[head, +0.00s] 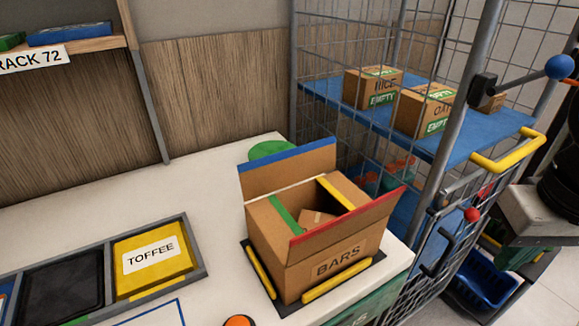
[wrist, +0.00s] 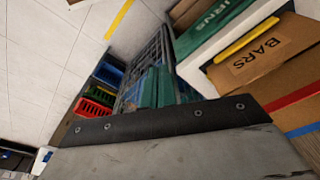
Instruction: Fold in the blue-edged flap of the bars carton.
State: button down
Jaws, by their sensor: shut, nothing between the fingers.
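The open bars carton (head: 335,268) stands on a dark mat at the counter's front right corner. Its blue-edged flap (head: 289,170) stands up at the back, leaning slightly outward. The red-edged flap (head: 350,216) stands up and outward at the front. The green-edged flap (head: 285,214) and yellow-edged flap (head: 336,193) lie inward over the opening, with a gap between them showing something brown inside. In the wrist view the carton (wrist: 265,56) is at the upper right. My gripper (wrist: 158,78) is shut and empty, apart from the carton; the head view does not show it.
Yellow bars (head: 337,281) edge the mat. A wire cage with a blue shelf (head: 425,135) of small cartons stands right of the carton, with a yellow handle (head: 508,153) jutting out. A toffee tray (head: 153,255) and an orange button (head: 239,321) are left. The counter's middle is clear.

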dwell(0.5)
jog(key=w+a+r+n, duration=0.3)
jog(key=w+a+r, duration=0.3)
jog(key=w+a, duration=0.45)
jog(key=w+a+r+n, duration=0.2)
jog(key=w+a+r, duration=0.3)
jog(key=w+a, duration=0.5)
jog(key=w+a+n+y, duration=0.1)
jog(key=w+a+n, duration=0.1)
jog(key=w+a, duration=0.6)
send_over(292, 167)
jog(key=w, duration=0.2)
jog(key=shift+f, duration=4.35)
jog(key=shift+w, duration=0.2)
jog(key=shift+s+a, duration=0.1)
jog(key=shift+s, duration=0.05)
